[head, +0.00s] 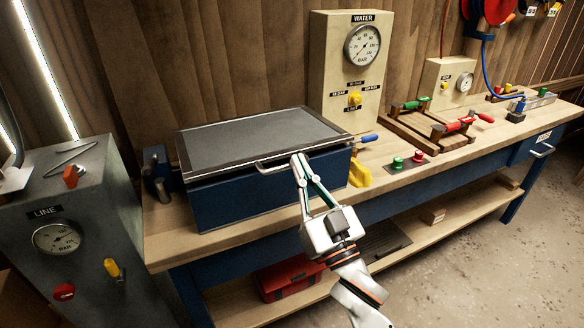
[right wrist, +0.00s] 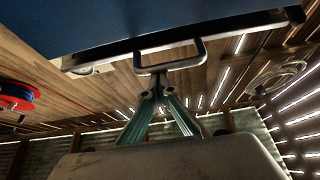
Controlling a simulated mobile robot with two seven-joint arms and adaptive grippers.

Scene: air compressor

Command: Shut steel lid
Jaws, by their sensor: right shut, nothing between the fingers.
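The steel lid (head: 262,138) is a flat grey panel with a dark rim over a blue box (head: 240,200) on the bench. It lies level or nearly level; I cannot tell whether a small gap is left under it. A bar handle (head: 273,168) sticks out from its front edge. It also shows in the right wrist view as a U-shaped handle (right wrist: 170,68). My right gripper (head: 298,157) is at the right end of this handle, fingers shut and empty. In the right wrist view the fingertips (right wrist: 158,92) are close to the handle; contact is unclear. My left gripper is out of view.
A WATER gauge panel (head: 345,75) stands behind the box. Green and red valves (head: 397,163) and a yellow part (head: 360,173) lie to its right. A grey LINE cabinet (head: 75,220) stands at left. A red case (head: 290,278) is on the lower shelf. Floor at right is clear.

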